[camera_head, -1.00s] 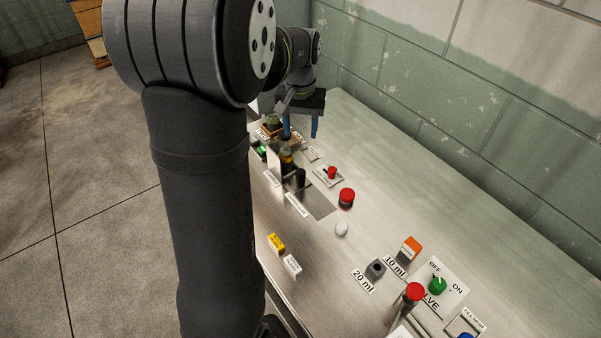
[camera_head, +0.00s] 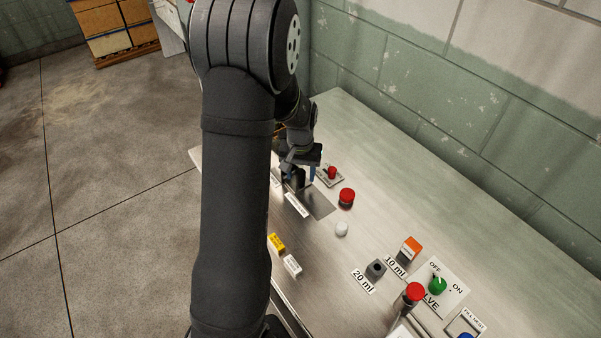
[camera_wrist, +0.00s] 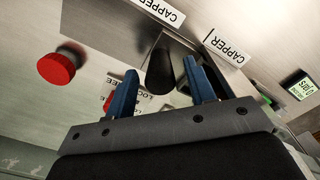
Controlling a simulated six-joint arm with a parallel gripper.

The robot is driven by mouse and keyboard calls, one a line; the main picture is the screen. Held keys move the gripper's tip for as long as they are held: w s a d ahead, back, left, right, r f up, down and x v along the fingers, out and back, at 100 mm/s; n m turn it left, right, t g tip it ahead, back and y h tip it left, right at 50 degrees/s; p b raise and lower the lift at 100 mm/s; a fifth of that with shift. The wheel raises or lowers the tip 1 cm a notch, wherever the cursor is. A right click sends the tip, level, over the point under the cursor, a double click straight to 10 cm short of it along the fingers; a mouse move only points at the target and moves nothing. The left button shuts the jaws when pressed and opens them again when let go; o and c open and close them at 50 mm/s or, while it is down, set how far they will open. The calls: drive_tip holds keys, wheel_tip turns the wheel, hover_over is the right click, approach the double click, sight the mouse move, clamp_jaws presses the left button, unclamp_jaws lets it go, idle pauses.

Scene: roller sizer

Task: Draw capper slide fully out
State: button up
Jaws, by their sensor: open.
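My gripper (camera_head: 298,172) is low over the capper area on the bench. In the wrist view its two blue fingers (camera_wrist: 162,84) are open and spread. A black cylindrical knob (camera_wrist: 161,70) shows between and just beyond the fingers; whether it touches them I cannot tell. The dark capper slide strip (camera_wrist: 140,40) runs from the knob toward the upper left, beside a CAPPER label (camera_wrist: 159,10). A second CAPPER label (camera_wrist: 229,47) is to the right. In the head view the gripper and arm hide part of the capper; the grey slide area (camera_head: 320,204) shows in front.
A red mushroom button (camera_head: 346,197) and a small red knob (camera_head: 331,172) stand right of the gripper. A white button (camera_head: 341,229) is in front. A lit display (camera_wrist: 299,87) is at right in the wrist view. A wall bounds the bench's back.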

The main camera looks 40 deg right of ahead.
drive_tip(key=shift+f, duration=0.2)
drive_tip(key=shift+c, duration=0.4)
clamp_jaws()
drive_tip(key=s, duration=1.1)
drive_tip(key=shift+s, duration=0.2)
drive_tip(key=shift+o, duration=0.4)
unclamp_jaws()
drive_tip(key=shift+s, duration=0.15)
drive_tip(key=shift+r, duration=0.15)
